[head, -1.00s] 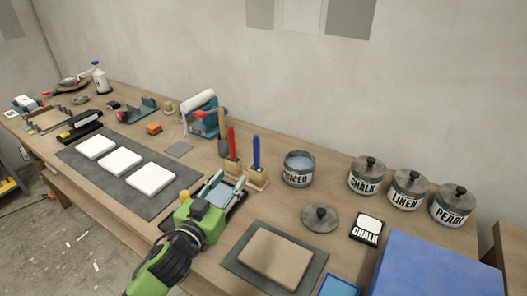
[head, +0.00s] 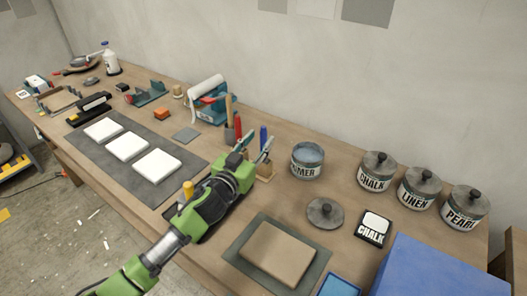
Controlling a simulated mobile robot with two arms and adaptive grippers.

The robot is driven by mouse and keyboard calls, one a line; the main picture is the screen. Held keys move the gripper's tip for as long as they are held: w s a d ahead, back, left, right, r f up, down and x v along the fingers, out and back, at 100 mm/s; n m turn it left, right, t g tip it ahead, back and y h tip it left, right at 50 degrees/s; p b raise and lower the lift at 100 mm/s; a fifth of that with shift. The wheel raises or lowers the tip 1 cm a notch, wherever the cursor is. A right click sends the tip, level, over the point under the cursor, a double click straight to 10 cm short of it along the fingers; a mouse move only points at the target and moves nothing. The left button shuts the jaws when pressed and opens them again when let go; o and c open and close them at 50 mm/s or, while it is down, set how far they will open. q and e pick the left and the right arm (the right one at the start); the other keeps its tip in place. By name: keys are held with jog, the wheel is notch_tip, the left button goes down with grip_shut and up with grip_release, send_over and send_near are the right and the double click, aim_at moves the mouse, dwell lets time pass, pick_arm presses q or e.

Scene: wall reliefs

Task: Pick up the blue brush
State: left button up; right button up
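My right gripper is not in view.
An open paint tin (head: 307,161) stands right of the brushes, with its loose lid (head: 325,213) in front. Lidded tins, including the chalk tin (head: 377,171), stand further right. A grey mat (head: 181,149) with white tiles lies left. A blue box (head: 440,272) fills the front right.

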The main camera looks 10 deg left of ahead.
aim_at(262, 136)
pick_arm(q)
jog(key=w, duration=0.2)
jog(key=w+f, duration=0.1)
jog(key=w, duration=0.1)
jog(key=shift+d+p, duration=0.1)
jog(key=shift+p, duration=0.3)
jog(key=shift+w+d, duration=0.15)
jog(key=shift+w, duration=0.3)
grip_shut()
